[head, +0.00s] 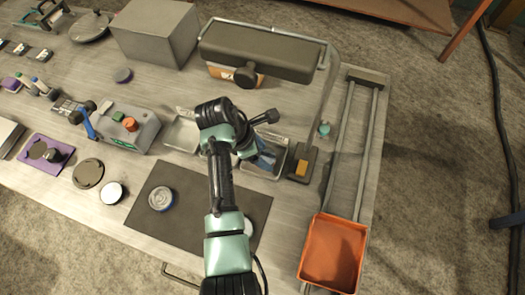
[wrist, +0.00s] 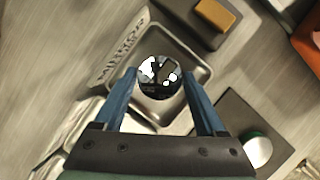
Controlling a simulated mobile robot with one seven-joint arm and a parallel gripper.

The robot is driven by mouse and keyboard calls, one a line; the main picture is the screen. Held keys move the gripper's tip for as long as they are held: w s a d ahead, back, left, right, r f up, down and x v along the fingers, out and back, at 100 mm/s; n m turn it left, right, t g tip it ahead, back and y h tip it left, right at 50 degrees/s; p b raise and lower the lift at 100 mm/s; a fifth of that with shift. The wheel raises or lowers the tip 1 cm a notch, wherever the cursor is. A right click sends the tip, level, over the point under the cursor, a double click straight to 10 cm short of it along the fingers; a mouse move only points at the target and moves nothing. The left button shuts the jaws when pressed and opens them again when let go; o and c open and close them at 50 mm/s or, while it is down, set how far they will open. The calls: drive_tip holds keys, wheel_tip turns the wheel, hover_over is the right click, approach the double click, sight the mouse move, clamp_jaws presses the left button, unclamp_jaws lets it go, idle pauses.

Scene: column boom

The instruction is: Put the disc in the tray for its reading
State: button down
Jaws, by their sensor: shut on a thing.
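My gripper (wrist: 160,76) has blue fingers and is shut on a shiny, mirror-faced disc (wrist: 159,78). The disc shows dark and white reflections. It appears over a metal tray (wrist: 190,50) whose rim label seems to read MIRROR; I cannot tell its height above the tray floor. In the head view my gripper (head: 264,157) is over this right-hand tray (head: 262,173), and the arm hides the disc. A second metal tray (head: 182,133) lies to the left, partly behind my arm; part of it shows in the wrist view (wrist: 88,140).
A box with a yellow button (head: 302,163) stands right of the tray. A dark mat (head: 185,222) bears a round disc (head: 160,198) and another (wrist: 257,150). A grey device (head: 135,135), a lamp-like hood (head: 258,52) and an orange tray (head: 333,252) stand around.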

drive_tip(key=shift+f, duration=0.1)
drive_tip(key=shift+c, duration=1.2)
unclamp_jaws()
drive_tip(key=v, duration=1.2)
